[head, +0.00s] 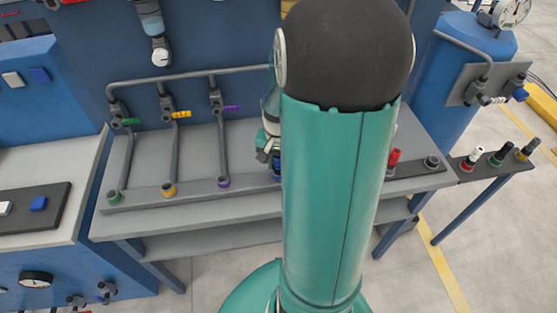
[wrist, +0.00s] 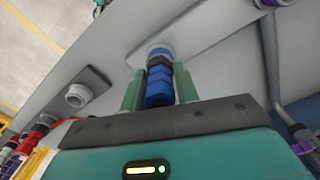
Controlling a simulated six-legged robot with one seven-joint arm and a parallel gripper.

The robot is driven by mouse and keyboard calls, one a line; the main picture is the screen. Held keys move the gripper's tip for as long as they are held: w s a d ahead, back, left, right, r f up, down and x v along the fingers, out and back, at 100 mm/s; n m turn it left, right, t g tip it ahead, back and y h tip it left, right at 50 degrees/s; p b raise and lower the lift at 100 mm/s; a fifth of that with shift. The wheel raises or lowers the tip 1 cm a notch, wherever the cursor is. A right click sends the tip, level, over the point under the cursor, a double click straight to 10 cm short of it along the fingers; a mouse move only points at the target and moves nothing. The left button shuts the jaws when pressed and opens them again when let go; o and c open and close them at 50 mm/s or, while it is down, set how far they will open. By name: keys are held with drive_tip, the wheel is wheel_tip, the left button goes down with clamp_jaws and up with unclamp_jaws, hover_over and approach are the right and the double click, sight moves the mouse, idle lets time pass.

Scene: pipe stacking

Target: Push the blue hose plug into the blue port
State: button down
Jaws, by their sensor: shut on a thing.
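In the wrist view, the blue hose plug (wrist: 160,88) stands between the two green fingers of my gripper (wrist: 159,88), which is shut on it. The far end of the plug meets a pale, blue-tinted round collar (wrist: 160,53) on the grey bench strip, which looks like the blue port. I cannot tell how deep the plug sits in it. In the head view, a bit of blue (head: 277,174) shows at the bench strip beside my arm. My gripper (head: 268,152) is partly hidden there behind my own arm.
Green (head: 114,196), yellow (head: 169,189) and purple (head: 223,182) ports with hoses line the bench strip to the left. A red plug (head: 394,157) stands to the right. An open grey socket (wrist: 77,95) shows in the wrist view. Several coloured plugs stand on a side shelf (head: 490,167).

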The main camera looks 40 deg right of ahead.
drive_tip(key=c, duration=1)
unclamp_jaws()
drive_tip(key=shift+o, duration=0.2)
drive_tip(key=shift+r, duration=0.1)
wheel_tip(320, 180, up, 14)
drive_tip(key=s+a+r+n+t, duration=0.1)
drive_tip(key=a+r+n+t, duration=0.1)
drive_tip(key=a, duration=0.5)
drive_tip(key=s+a+r+n+t, duration=0.1)
drive_tip(key=s+a+r+n, duration=0.1)
drive_tip(key=a+n, duration=0.3)
drive_tip(key=s+a+r+n+t, duration=0.1)
drive_tip(key=a+r+n+t, duration=0.1)
drive_tip(key=a, duration=0.9)
drive_tip(key=shift+s+r+n+t, duration=0.3)
drive_tip(key=shift+r+n, duration=0.25)
drive_tip(key=shift+n, duration=0.55)
